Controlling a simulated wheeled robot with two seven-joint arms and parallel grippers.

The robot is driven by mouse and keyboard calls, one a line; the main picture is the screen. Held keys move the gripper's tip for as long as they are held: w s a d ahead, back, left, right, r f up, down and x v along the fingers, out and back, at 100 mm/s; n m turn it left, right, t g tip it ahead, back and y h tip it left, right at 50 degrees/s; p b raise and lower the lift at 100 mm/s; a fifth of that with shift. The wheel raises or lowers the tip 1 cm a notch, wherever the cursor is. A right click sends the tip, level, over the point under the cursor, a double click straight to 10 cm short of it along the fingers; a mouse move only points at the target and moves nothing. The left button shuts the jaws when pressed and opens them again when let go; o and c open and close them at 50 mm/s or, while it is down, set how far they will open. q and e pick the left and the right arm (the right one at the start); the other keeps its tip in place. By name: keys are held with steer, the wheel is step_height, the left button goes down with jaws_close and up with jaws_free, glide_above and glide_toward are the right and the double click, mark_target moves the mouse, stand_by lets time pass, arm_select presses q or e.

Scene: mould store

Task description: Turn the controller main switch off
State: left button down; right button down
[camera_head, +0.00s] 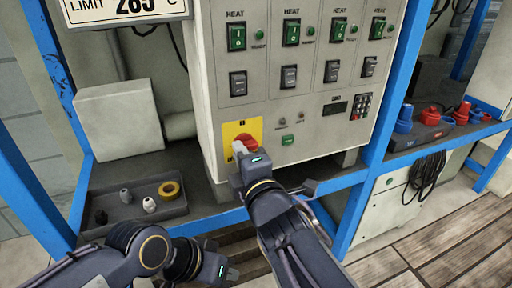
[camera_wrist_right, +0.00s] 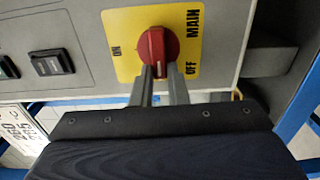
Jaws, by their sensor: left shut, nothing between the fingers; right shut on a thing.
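The main switch is a red knob (camera_head: 248,141) on a yellow plate (camera_head: 231,129) at the lower left of the controller's front. In the right wrist view, the red knob (camera_wrist_right: 158,46) sits on the yellow plate (camera_wrist_right: 125,22), marked MAIN, ON and OFF. Its ridge runs roughly up and down in that picture, between ON on the left and OFF on the right. My right gripper (camera_wrist_right: 158,72) is shut on the knob; its fingertips partly hide the lower edge. In the head view, my right gripper (camera_head: 239,150) covers part of the plate. My left gripper (camera_head: 232,274) is shut and empty, low in front.
The controller (camera_head: 305,130) carries several green HEAT switches and black switches above the knob. A grey tray (camera_head: 115,222) with small parts and a yellow ring stands at left. Blue frame posts (camera_head: 397,75) flank the controller. Red and blue fittings sit on the right shelf.

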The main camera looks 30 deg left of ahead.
steer(key=c, duration=1.4)
jaws_free()
steer(key=shift+c, duration=0.2)
steer(key=p+v, duration=0.1)
steer(key=v, duration=0.7)
steer(key=shift+p, duration=0.35)
